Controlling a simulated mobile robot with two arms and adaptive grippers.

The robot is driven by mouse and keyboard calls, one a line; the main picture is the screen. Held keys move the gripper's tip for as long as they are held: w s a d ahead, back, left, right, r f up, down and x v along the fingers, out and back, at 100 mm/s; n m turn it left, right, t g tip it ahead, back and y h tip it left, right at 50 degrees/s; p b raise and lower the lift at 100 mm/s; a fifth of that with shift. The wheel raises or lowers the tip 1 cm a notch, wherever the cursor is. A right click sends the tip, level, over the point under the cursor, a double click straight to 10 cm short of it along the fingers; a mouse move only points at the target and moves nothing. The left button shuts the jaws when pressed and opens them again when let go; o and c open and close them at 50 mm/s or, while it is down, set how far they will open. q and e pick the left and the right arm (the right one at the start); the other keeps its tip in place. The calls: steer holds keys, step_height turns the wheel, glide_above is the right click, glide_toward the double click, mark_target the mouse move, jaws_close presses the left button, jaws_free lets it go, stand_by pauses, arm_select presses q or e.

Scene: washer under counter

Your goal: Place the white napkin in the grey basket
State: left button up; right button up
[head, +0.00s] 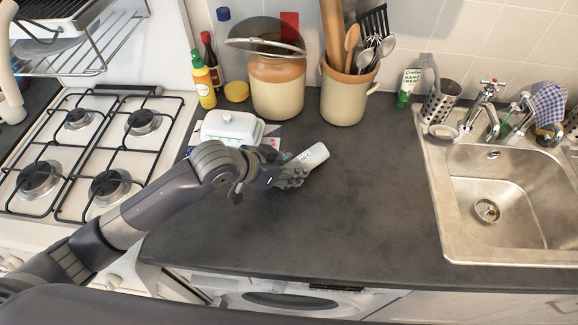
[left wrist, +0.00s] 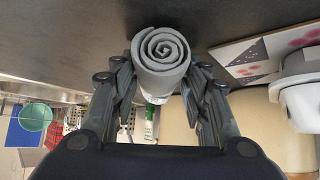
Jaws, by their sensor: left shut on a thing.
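The white napkin (head: 316,156) is rolled up, with dark print on its side. In the left wrist view the end of the roll (left wrist: 160,48) shows as a spiral between the fingers. My left gripper (head: 292,176) is shut on the roll, over the middle of the dark counter. It also shows in the left wrist view (left wrist: 160,84), with a finger on each side of the roll. I cannot tell whether the roll touches the counter. My right gripper is not in view. No grey basket is visible in either view.
A white butter dish (head: 229,127) stands behind my left arm. A lidded crock (head: 277,88), a utensil pot (head: 345,97) and bottles (head: 203,80) line the back. The stove (head: 91,150) is left, the sink (head: 462,217) right. A washer (head: 290,299) is below.

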arm_select(q)
steer(key=o, duration=0.8)
steer(key=shift+f, duration=0.1)
steer(key=shift+o, duration=1.4)
